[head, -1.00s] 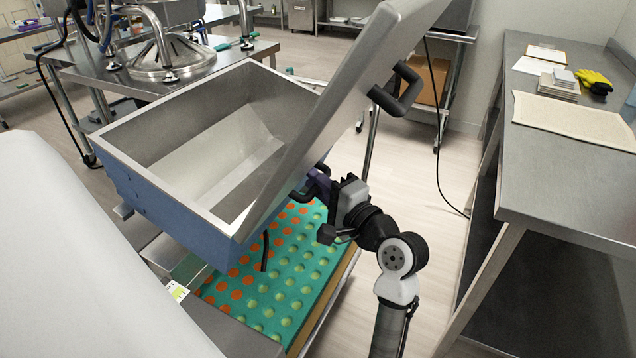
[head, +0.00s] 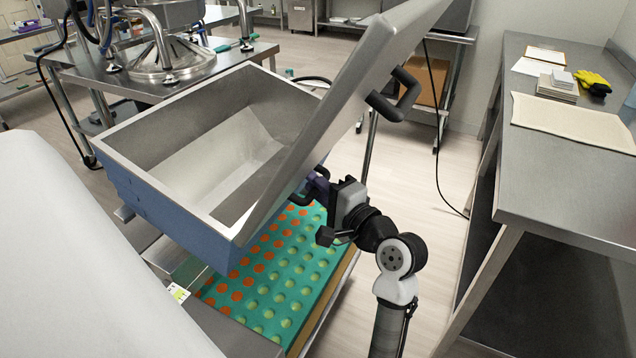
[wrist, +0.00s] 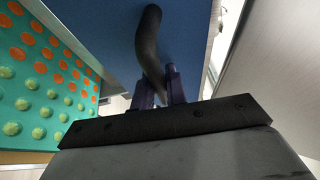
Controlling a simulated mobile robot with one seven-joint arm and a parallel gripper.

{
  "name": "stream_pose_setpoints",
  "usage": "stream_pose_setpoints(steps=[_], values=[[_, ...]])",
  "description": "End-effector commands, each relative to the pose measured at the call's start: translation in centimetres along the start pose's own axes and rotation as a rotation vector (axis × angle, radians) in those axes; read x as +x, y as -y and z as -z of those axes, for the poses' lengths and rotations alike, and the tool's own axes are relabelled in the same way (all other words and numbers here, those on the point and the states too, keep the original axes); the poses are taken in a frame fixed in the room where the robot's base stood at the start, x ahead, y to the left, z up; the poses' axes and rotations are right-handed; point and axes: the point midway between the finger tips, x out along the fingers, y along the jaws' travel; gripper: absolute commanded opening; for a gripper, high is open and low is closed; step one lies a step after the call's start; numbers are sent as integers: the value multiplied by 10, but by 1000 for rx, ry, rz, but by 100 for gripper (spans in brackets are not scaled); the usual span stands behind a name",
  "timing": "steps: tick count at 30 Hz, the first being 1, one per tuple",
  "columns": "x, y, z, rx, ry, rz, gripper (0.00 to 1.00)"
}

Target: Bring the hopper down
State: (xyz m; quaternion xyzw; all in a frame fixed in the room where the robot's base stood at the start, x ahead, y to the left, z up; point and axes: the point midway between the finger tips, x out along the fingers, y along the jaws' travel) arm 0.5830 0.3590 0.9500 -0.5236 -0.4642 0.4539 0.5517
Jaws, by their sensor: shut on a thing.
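The hopper (head: 172,222) is an open metal bin with blue outer walls and a silver rim. It sits tilted above the teal mold tray (head: 322,262), with its metal lid (head: 345,75) standing raised on its right side. My gripper (head: 318,180) is at the hopper's right side, partly hidden by the lid's lower edge. In the wrist view the purple fingers (wrist: 159,90) are shut around a dark curved handle (wrist: 149,35) on the hopper's blue wall.
The mold tray has orange-filled and pale green cavities. A steel table (head: 570,180) on the right holds papers and yellow gloves (head: 594,82). A steel machine on a table (head: 165,60) stands behind the hopper. Open floor lies between the hopper and the right table.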

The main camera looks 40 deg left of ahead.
Motion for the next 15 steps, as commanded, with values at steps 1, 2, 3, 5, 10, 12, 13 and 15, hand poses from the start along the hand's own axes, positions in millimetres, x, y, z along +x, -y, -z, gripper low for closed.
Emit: stream_pose_setpoints(steps=[1, 2, 3, 5, 10, 12, 13, 15], values=[[4, 10, -2, -6, 2, -13, 0], [5, 12, -2, -10, 2, -24, 0], [7, 15, -3, -17, 2, -38, 0], [10, 17, -4, -28, 2, -62, 0], [18, 22, -8, -55, 2, -123, 0], [21, 24, -10, -64, 3, -141, 0], [23, 24, -10, -66, 3, -146, 0], [27, 25, -12, -68, 3, -149, 0]])
